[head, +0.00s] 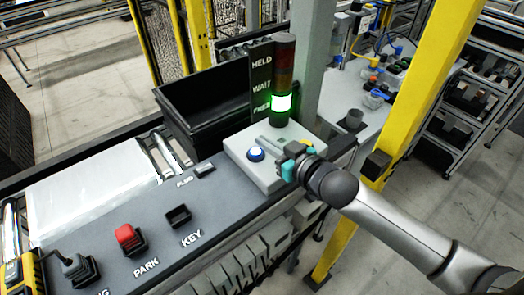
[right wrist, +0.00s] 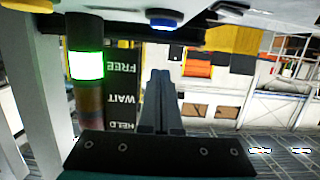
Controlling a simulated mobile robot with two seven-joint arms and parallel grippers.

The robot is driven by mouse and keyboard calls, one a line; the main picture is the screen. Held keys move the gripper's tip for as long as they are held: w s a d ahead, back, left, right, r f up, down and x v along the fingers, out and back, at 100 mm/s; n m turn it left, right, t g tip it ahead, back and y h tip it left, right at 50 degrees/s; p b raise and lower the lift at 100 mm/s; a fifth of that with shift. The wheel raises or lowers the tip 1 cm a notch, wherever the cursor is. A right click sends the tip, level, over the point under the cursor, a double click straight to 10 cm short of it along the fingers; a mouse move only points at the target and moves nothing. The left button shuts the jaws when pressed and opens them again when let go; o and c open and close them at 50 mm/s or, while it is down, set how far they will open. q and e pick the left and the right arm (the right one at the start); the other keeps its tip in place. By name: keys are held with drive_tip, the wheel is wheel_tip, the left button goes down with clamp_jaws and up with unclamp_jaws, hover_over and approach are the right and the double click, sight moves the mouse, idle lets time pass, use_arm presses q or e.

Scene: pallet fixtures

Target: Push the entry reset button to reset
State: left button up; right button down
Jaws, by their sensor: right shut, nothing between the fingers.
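A pale grey button box (head: 240,155) stands at the right end of the dark bench. On its top are a blue button (head: 255,154) with a light rim and a yellow button (head: 305,142), partly behind my gripper. No label reading entry reset is legible. My right gripper (head: 262,142) is shut and empty, its fingers pointing left above the box, beside the blue button. In the right wrist view the blue button (right wrist: 165,22) is at the top, beyond the shut fingertips (right wrist: 161,72) and apart from them in the picture. My left gripper is not in view.
A stack light (head: 282,103) glows green behind the box, beside a HELD/WAIT/FREE sign (head: 262,80). A black bin (head: 205,105) stands behind. A red PARK switch (head: 128,236) and a KEY socket (head: 178,215) are on the bench. A yellow post (head: 415,85) rises at right.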

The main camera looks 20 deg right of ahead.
sight(262, 162)
drive_tip(key=f, duration=0.1)
drive_tip(key=w+f, duration=0.1)
drive_tip(key=f, duration=0.1)
drive_tip(key=shift+w+a, duration=0.25)
drive_tip(key=shift+a, duration=0.05)
drive_tip(key=shift+f, duration=0.7)
